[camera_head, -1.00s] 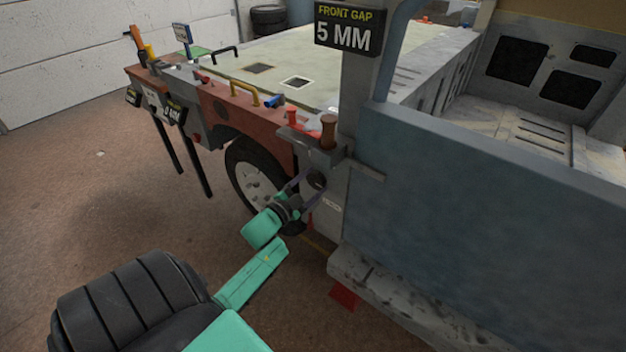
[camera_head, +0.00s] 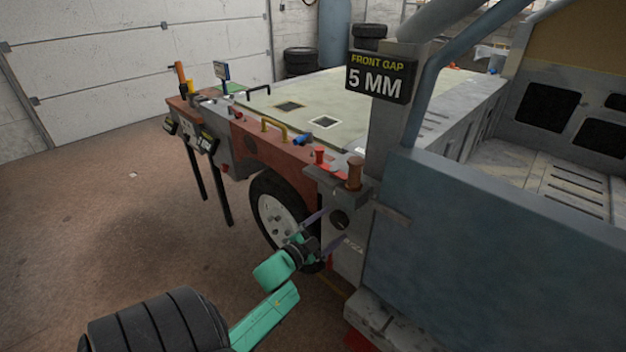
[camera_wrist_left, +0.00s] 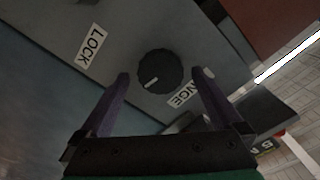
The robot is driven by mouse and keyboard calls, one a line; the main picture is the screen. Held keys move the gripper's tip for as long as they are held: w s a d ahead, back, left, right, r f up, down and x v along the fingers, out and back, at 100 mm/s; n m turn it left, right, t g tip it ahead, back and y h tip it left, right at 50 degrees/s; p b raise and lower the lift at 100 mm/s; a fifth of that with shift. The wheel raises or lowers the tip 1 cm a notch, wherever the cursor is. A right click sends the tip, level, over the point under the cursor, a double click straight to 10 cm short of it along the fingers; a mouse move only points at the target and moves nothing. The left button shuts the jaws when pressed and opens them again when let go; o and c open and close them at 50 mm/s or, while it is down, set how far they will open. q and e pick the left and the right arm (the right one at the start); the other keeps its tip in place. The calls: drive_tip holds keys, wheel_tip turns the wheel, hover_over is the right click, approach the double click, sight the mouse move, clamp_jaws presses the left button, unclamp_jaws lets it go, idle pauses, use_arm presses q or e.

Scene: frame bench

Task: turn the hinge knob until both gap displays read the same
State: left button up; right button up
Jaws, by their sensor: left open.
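The hinge knob is a round black dial (camera_wrist_left: 158,66) with a white pointer line, set in a grey plate. A partly covered label ending in "NGE" (camera_wrist_left: 184,95) sits beside it. In the head view the knob (camera_head: 339,219) is on the grey post. My left gripper (camera_head: 334,228) is open in front of it. In the left wrist view its purple fingers (camera_wrist_left: 160,78) stand either side of the knob, apart from it as far as I can tell. The front gap display (camera_head: 381,79) reads 5 MM. My right gripper is out of view.
A "LOCK" label (camera_wrist_left: 90,50) is on the same plate. A brown handle (camera_head: 355,173) stands above the knob, with a red knob (camera_head: 319,156) beside it. A blue-grey panel (camera_head: 500,230) fills the right. A wheel (camera_head: 277,215) is behind. Open floor lies left.

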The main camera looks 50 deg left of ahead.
use_arm(q)
drive_tip(key=s, duration=1.2)
drive_tip(key=shift+s+d+b, duration=0.15)
drive_tip(key=shift+s+b, duration=0.2)
drive_tip(key=s+d+f+n+g, duration=0.2)
drive_tip(key=s+f+n+g, duration=0.15)
drive_tip(key=f, duration=0.95)
drive_tip(key=s+d+f+n+g, duration=0.2)
drive_tip(key=f+g, duration=0.2)
drive_tip(key=f, duration=0.9)
drive_tip(key=s+d+f+g, duration=0.4)
drive_tip(key=s+f, duration=0.5)
drive_tip(key=s, duration=0.1)
drive_tip(key=s+d+f+g, duration=0.4)
drive_tip(key=s+f, duration=0.4)
drive_tip(key=s, duration=0.2)
drive_tip(key=shift+d+f+n+g, duration=0.35)
drive_tip(key=shift+d+f+g, duration=0.05)
drive_tip(key=shift+g, duration=0.35)
